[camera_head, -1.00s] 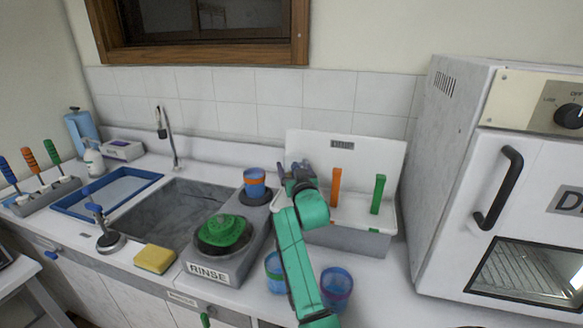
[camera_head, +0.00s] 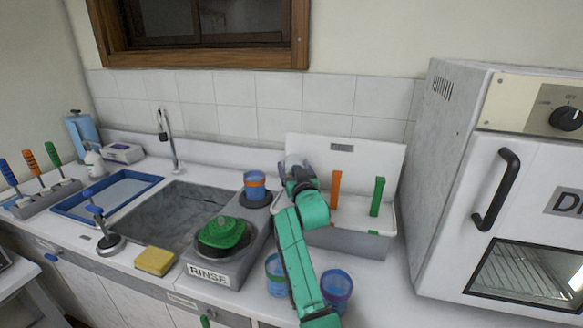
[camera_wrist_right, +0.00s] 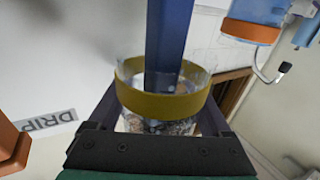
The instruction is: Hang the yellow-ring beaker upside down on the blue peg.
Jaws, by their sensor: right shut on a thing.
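The yellow-ring beaker (camera_wrist_right: 160,98) is clear, with a broad yellow band, and sits between the jaws of my right gripper (camera_wrist_right: 160,118) in the right wrist view. That view is turned over, and the beaker's mouth faces down in the room. The blue peg (camera_wrist_right: 170,40) runs into the mouth, with its end behind the yellow band. I cannot tell how deep it reaches. In the head view my right gripper (camera_head: 297,178) is at the left side of the drip rack (camera_head: 345,240). The beaker (camera_head: 292,163) shows only as a pale shape there, and the peg is hidden. My left gripper is out of view.
An orange peg (camera_head: 336,188) and a green peg (camera_head: 379,196) stand free on the rack. An orange-ring beaker (camera_head: 255,184) stands on the rinse unit (camera_head: 222,268). Two blue beakers stand on the counter beside my right arm. The oven (camera_head: 510,180) is at right.

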